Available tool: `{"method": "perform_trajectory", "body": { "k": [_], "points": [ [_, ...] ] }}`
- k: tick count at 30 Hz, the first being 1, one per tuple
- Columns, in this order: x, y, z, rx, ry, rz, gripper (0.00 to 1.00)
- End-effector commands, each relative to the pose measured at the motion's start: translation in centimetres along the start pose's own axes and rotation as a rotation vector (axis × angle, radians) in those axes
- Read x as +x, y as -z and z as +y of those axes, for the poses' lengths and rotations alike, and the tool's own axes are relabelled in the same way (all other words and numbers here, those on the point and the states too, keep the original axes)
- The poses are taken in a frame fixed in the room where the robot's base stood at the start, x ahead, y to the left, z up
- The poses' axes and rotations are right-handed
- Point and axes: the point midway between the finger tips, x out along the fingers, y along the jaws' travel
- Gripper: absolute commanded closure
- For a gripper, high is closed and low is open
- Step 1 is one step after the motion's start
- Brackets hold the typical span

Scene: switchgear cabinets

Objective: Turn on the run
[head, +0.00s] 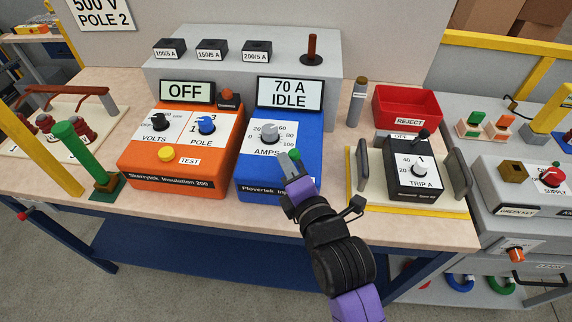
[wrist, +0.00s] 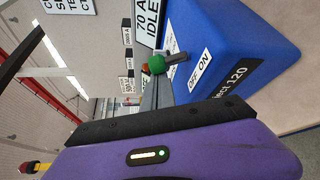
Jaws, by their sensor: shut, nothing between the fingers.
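The blue injection unit (head: 262,178) stands on the bench with an AMPS dial (head: 268,133) pointing near 70. Its display (head: 290,94) reads "70 A IDLE". A toggle with a green ball tip (wrist: 157,65) sticks out of its face beside an "OFF ON" label (wrist: 200,69); the ball leans away from the label's ON end. In the head view only a bit of green (head: 295,153) shows behind my fingers. My gripper (head: 289,164) is shut and empty, its fingertips at the toggle. In the wrist view the fingers (wrist: 156,92) end right by the ball; contact cannot be told.
An orange insulation tester (head: 175,178) with an "OFF" display stands close on the left. A black "TRIP A" unit (head: 412,172) between grey handles is on the right. A red reject bin (head: 407,106) stands behind it. Bare bench lies between the blue and black units.

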Motion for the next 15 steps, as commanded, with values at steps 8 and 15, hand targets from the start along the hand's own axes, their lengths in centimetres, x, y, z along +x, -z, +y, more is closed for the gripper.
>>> {"method": "perform_trajectory", "body": {
  "k": [8, 15],
  "points": [
    [-0.06, -0.11, 0.02, 0.033, -0.019, -0.001, 1.0],
    [-0.14, -0.39, -0.1, 0.092, -0.051, -0.003, 1.0]
  ]
}}
